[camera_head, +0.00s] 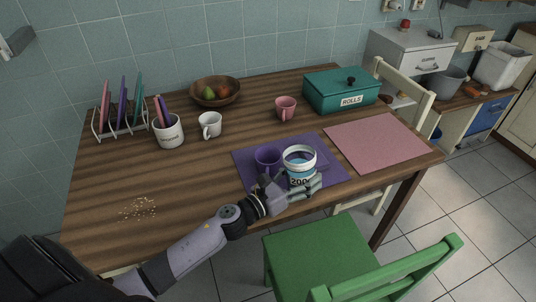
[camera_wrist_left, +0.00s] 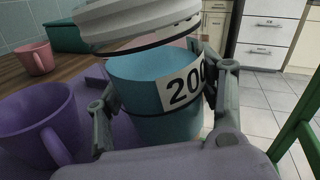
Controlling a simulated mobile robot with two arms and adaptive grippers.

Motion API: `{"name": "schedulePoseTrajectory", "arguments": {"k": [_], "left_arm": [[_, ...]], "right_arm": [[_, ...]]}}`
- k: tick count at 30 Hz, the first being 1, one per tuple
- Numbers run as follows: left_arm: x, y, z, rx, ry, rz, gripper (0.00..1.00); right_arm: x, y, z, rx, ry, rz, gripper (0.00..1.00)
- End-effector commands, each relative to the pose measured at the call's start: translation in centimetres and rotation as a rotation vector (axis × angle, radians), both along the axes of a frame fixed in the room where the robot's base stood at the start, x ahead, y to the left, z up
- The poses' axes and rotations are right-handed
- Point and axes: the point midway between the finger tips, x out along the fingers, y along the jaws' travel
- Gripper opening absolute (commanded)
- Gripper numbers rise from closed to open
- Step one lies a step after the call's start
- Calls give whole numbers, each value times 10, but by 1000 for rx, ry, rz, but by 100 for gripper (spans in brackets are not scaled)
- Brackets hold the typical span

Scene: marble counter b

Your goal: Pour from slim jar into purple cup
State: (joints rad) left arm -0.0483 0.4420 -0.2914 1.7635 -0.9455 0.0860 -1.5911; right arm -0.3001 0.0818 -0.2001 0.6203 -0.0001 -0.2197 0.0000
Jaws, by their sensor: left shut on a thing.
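The slim jar (camera_head: 300,170) is blue with a white rim and a label reading 200. It looks about upright at the front edge of the purple mat (camera_head: 244,165). My left gripper (camera_head: 293,190) is shut around it from the front, with a finger on each side in the wrist view, where the jar (camera_wrist_left: 150,68) fills the middle. The purple cup (camera_head: 266,157) stands upright on the mat, just left of the jar and apart from the fingers. It also shows in the wrist view (camera_wrist_left: 38,118). The contents of both are hard to see. My right gripper is not in view.
A pink mug (camera_head: 286,108), white mug (camera_head: 210,125) and utensil crock (camera_head: 168,134) stand behind. A green ROLLS box (camera_head: 341,92) is at the back right, a pink mat (camera_head: 375,141) at right. Crumbs (camera_head: 139,208) lie left. A green chair (camera_head: 325,255) stands in front.

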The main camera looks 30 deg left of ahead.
Motion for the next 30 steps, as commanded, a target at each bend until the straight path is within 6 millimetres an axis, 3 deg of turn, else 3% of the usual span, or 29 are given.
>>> {"name": "schedulePoseTrajectory", "arguments": {"k": [18,23,30], "left_arm": [[4,13,7,-296,88,0,15],[6,18,31,-372,110,-1,15],[6,19,31,-401,121,-1,15]], "right_arm": [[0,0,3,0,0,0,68],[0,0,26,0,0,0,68],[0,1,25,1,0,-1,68]]}}
